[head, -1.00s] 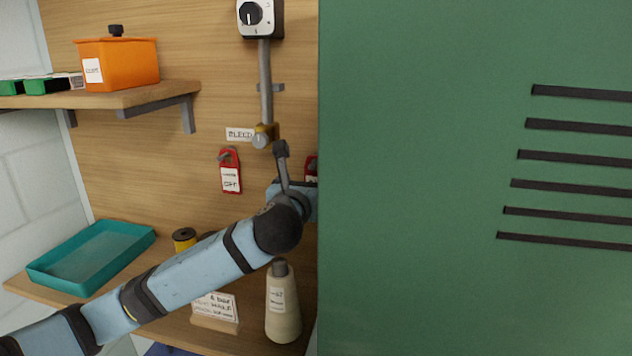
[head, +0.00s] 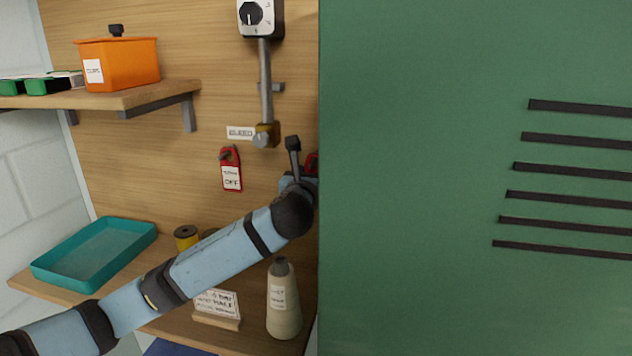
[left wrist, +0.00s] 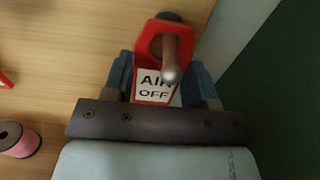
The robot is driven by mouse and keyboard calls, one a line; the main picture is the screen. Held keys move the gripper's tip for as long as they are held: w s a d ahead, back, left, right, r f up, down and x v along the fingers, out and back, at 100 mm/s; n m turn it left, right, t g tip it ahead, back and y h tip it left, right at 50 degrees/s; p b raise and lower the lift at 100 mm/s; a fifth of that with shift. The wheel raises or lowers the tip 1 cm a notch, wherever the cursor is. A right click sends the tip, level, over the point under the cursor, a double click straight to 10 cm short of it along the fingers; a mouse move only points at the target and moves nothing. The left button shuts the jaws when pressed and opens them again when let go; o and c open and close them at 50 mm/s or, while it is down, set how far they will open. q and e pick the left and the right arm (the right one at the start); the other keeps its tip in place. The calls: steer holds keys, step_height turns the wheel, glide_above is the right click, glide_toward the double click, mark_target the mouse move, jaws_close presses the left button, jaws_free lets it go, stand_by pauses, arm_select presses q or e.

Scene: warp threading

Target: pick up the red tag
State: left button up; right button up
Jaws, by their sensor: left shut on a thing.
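A red tag (left wrist: 155,93) with a white label reading "AIR OFF" is between the fingers of my left gripper (left wrist: 160,82), which is shut on it. A metal peg (left wrist: 171,62) stands out through the hole at the tag's top. In the head view only a bit of this tag (head: 312,161) shows beside the green panel, above my left gripper (head: 303,181). A second red tag (head: 231,170) hangs on the board to the left, apart from the gripper. My right gripper is not in view.
A large green panel (head: 420,180) with dark slots stands close on the right. A valve lever (head: 266,90) hangs above the gripper. Below are a cone of thread (head: 283,305), a sign (head: 217,305), a yellow spool (head: 186,238) and a teal tray (head: 75,276).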

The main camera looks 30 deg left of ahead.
arm_select(q)
steer(key=b+v, duration=0.1)
steer(key=v, duration=0.5)
steer(key=r+b+v, duration=0.1)
steer(key=v, duration=0.5)
steer(key=b+v, duration=0.1)
steer(key=v, duration=0.5)
steer(key=shift+r, duration=0.25)
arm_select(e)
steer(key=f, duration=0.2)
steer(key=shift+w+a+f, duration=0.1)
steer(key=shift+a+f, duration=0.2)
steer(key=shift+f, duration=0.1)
arm_select(q)
steer(key=shift+r, duration=0.1)
